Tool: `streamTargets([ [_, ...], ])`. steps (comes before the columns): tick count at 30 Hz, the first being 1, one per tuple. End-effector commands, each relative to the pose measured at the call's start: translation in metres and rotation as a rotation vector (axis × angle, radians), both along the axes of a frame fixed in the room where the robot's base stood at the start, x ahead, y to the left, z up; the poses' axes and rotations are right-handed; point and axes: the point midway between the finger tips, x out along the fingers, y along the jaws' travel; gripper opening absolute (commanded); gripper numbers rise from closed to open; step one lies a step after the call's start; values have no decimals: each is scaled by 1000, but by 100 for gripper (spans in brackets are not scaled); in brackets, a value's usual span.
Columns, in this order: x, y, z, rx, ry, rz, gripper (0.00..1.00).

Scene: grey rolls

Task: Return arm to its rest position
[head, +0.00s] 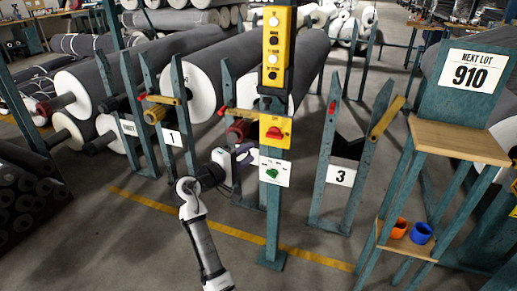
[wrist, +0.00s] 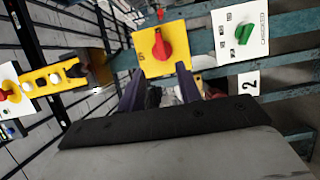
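My gripper (head: 246,153) is at the end of my white arm (head: 205,240), just left of the teal control post (head: 273,215) in the head view. In the wrist view my gripper (wrist: 160,80) shows two dark purple fingers set apart, with nothing seen held between them. Just beyond the fingertips is a yellow plate with a red rotary knob (wrist: 158,46), which also shows on the post in the head view (head: 274,132). Whether a finger touches the post or plate I cannot tell. My arm is reached out forward from the bottom of the head view.
A white plate with a green knob (head: 272,172) sits below the red one. A yellow button box (head: 276,45) tops the post. Stands numbered 1 (head: 173,138) and 3 (head: 340,177) flank it. Grey rolls (head: 140,70) lie behind. A shelf stand (head: 455,140) is right. Open floor (head: 120,240) lies left.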

Motion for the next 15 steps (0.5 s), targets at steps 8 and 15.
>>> streamTargets([
  [8, -12, 11, 0, 1, 1, 2, 35],
  [15, -12, 11, 0, 1, 1, 1, 35],
])
